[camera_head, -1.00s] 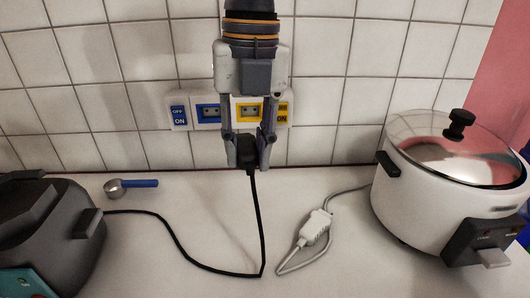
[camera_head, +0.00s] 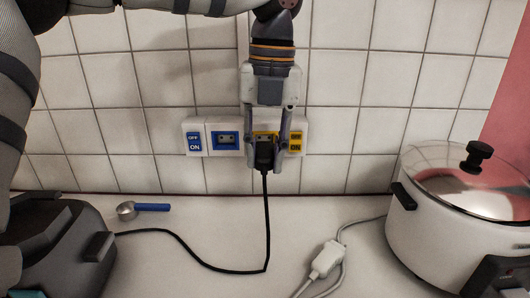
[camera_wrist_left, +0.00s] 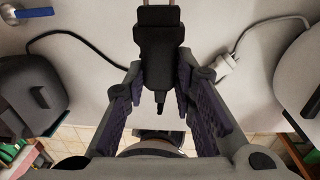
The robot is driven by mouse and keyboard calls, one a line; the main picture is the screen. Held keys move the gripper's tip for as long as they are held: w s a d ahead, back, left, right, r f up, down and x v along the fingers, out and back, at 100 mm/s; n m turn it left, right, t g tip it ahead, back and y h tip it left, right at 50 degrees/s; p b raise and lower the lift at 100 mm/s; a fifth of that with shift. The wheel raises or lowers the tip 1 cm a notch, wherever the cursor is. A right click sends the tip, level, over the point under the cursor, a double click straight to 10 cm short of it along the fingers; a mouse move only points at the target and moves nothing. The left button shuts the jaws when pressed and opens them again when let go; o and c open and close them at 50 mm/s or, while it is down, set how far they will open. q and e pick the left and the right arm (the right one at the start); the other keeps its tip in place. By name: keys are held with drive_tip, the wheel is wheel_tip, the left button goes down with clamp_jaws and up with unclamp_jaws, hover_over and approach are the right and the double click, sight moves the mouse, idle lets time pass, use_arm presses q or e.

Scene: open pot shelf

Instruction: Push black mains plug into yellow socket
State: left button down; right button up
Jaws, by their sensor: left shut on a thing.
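My left gripper (camera_head: 265,160) is shut on the black mains plug (camera_head: 264,154) and holds it upright against the wall area, in front of the yellow socket (camera_head: 263,135). The plug covers the lower part of the yellow socket; whether its pins are in the holes cannot be told from the head view. In the left wrist view the black plug (camera_wrist_left: 158,50) sits between the finger pads, with its pins pointing to the top edge. Its black cord (camera_head: 267,225) hangs to the counter. My right gripper is not in view.
A blue socket (camera_head: 227,139) with a blue switch (camera_head: 194,141) is to the left; a yellow switch (camera_head: 295,142) is to the right. A dark cooker (camera_head: 60,245), a blue-handled scoop (camera_head: 150,207), a white plug (camera_head: 327,259) and a white lidded pot (camera_head: 450,235) stand on the counter.

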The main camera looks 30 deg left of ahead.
sight(265, 144)
use_arm(q)
drive_tip(key=shift+f, duration=0.1)
idle(0.3)
drive_tip(key=shift+w+a, duration=0.4)
drive_tip(key=shift+w, duration=0.3)
drive_tip(key=shift+w+a, duration=0.1)
drive_tip(key=shift+w, duration=0.05)
drive_tip(key=shift+w+a+b, duration=0.4)
drive_tip(key=shift+w+a, duration=0.05)
drive_tip(key=shift+w, duration=0.3)
idle(0.4)
drive_tip(key=c, duration=0.6)
unclamp_jaws()
drive_tip(key=shift+w+d+r, duration=0.1)
drive_tip(key=shift+w+r, duration=0.05)
drive_tip(key=shift+r, duration=1.75)
drive_tip(key=shift+w+d+r, duration=0.1)
drive_tip(key=shift+r, duration=1.8)
drive_tip(key=shift+f, duration=0.1)
